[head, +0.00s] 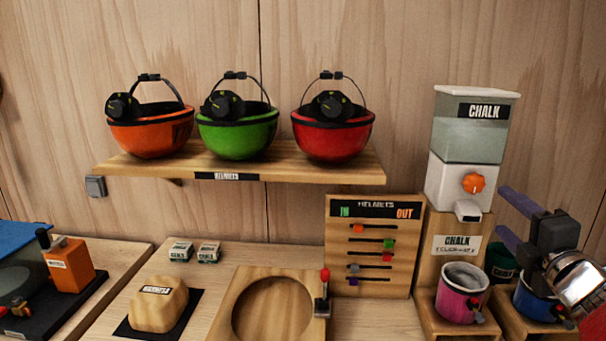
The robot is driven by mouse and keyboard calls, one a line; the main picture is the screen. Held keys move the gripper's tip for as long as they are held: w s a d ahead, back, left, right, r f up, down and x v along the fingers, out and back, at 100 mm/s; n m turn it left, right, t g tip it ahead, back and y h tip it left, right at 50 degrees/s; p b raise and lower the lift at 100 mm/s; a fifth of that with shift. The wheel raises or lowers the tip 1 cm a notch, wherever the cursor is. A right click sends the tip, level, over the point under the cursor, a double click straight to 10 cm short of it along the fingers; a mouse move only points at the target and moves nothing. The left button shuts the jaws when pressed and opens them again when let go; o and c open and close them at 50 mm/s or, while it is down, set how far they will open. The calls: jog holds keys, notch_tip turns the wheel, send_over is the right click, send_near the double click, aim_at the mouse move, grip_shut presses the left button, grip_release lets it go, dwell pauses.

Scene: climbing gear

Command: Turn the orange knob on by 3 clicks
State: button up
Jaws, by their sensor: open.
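The orange knob (473,183) is on the white lower front of the chalk dispenser (455,180), at the right in the head view. A small white spout (467,210) sits just below it. My gripper (506,212) is to the right of the knob and a little lower, its two dark purple fingers spread apart and pointing left toward the dispenser. Nothing shows between the fingers, and they appear apart from the knob. The markings on the knob are too small to read.
A pink chalk bag (460,293) stands below the spout on a wooden stand. A blue bag (535,303) is under my gripper. The wooden helmets board (372,284) with coloured sliders stands left of the dispenser. Orange, green and red helmets (333,133) rest on the shelf (280,170).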

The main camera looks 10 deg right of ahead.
aim_at(476, 185)
jog(key=n, duration=1.4)
jog(key=shift+d, duration=0.1)
jog(key=shift+w, duration=0.1)
jog(key=x, duration=1.3)
jog(key=shift+w+d, duration=0.2)
jog(key=shift+w, duration=0.15)
jog(key=shift+c, duration=0.7)
jog(key=c, duration=0.9)
